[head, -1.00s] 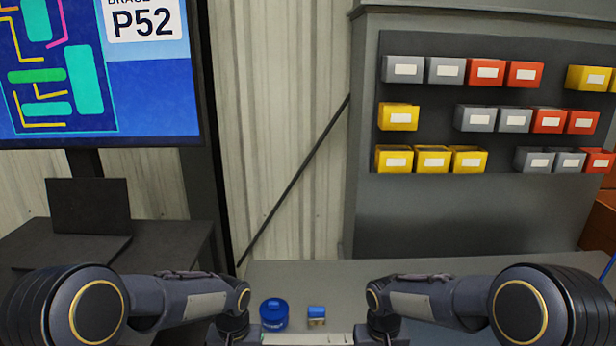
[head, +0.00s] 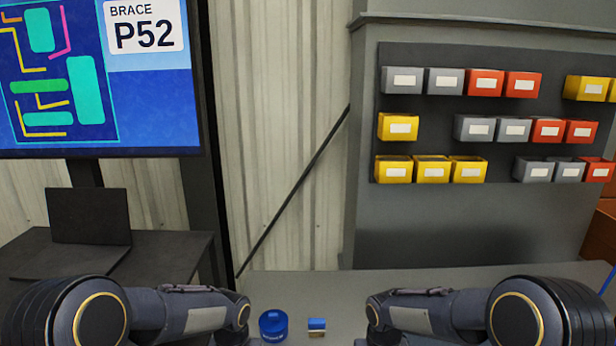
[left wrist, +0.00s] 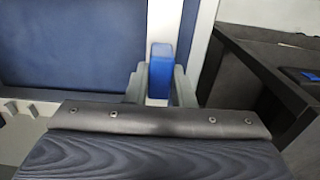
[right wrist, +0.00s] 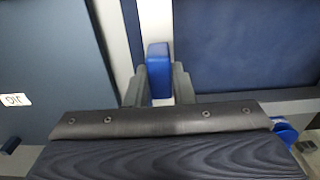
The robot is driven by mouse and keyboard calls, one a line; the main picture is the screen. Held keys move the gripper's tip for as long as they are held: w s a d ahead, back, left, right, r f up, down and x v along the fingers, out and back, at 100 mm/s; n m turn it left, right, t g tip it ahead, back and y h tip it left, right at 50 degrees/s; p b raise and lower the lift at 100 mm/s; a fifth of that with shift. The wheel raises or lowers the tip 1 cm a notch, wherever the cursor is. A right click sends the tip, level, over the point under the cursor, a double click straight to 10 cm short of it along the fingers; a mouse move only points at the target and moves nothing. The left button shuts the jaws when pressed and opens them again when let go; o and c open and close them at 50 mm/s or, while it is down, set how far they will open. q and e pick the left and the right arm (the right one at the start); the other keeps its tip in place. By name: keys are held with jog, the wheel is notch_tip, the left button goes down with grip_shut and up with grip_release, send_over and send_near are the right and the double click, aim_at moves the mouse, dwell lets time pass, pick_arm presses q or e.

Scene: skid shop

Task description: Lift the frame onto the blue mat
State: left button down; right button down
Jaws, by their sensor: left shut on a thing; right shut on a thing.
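The frame shows as white rails, in the left wrist view (left wrist: 205,25) and the right wrist view (right wrist: 155,18). My left gripper (left wrist: 160,85) is shut on a blue grip block (left wrist: 160,68) at one rail. My right gripper (right wrist: 158,85) is shut on a matching blue grip block (right wrist: 158,65) at the opposite rail. A dark blue surface lies inside the rails in both wrist views; I cannot tell whether it is the blue mat or part of the frame. Both grippers and the frame are below the head view.
A blue round tub (head: 273,325) and a small blue-topped item (head: 316,326) stand on the grey bench (head: 345,290). A dark side table (head: 165,250) with a laptop (head: 90,220) is at left, below a screen (head: 100,80). Bins (head: 430,170) hang at the back right.

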pick_arm(q)
jog(key=shift+f, duration=0.45)
pick_arm(e)
jog(key=shift+f, duration=0.5)
jog(key=c, duration=1.1)
grip_release()
jog(key=shift+c, duration=0.2)
pick_arm(q)
jog(key=c, duration=1.1)
grip_release()
jog(key=shift+f, duration=0.1)
